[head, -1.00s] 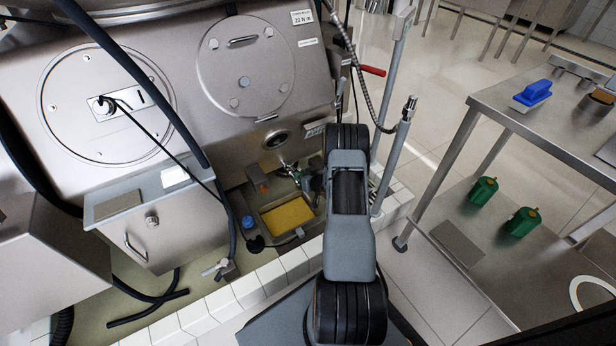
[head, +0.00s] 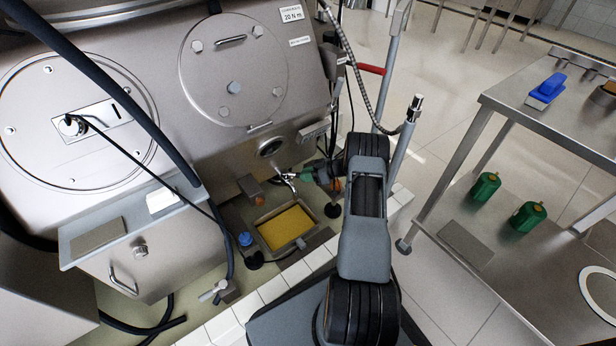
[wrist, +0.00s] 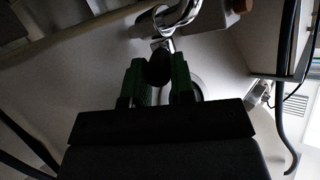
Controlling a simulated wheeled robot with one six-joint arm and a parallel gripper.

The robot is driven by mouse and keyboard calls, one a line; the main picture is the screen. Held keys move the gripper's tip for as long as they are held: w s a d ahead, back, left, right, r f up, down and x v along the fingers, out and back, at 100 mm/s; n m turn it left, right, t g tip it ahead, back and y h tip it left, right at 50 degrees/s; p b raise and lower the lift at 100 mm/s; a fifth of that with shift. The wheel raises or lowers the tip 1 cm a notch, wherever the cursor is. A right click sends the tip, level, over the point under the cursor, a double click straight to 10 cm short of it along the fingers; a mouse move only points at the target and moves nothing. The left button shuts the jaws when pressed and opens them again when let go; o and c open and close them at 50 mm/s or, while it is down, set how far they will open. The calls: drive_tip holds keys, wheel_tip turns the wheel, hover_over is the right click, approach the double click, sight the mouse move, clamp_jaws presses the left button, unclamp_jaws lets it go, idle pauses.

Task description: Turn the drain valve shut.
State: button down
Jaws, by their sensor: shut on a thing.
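The drain valve (head: 288,179) is a small chrome fitting below the round port on the machine's front, above a tray of yellow material. In the wrist view its curved chrome pipe (wrist: 180,18) shows at the top, with a dark rounded handle (wrist: 158,66) below. My gripper (head: 300,176) reaches the valve from the right. In the wrist view its green fingers (wrist: 160,78) stand on both sides of the dark handle and are shut on it. The fingers hide part of the handle, and its exact angle is hard to tell.
The tray (head: 303,243) stands below the valve, with a blue-capped item (head: 245,239) to its left. Another small tap (head: 212,292) sits near the white tiled curb (head: 252,303). A steel bench (head: 520,112) stands at right. A hose and posts rise near my arm.

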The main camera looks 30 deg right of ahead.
drive_tip(key=shift+w+d, duration=0.1)
drive_tip(key=shift+w, duration=0.05)
idle(0.3)
drive_tip(key=c, duration=1)
unclamp_jaws()
drive_tip(key=shift+o, duration=0.2)
drive_tip(key=p+v, duration=0.2)
drive_tip(key=v, duration=0.5)
drive_tip(key=shift+d, duration=0.2)
drive_tip(key=shift+r, duration=0.1)
drive_tip(key=shift+c, duration=0.5)
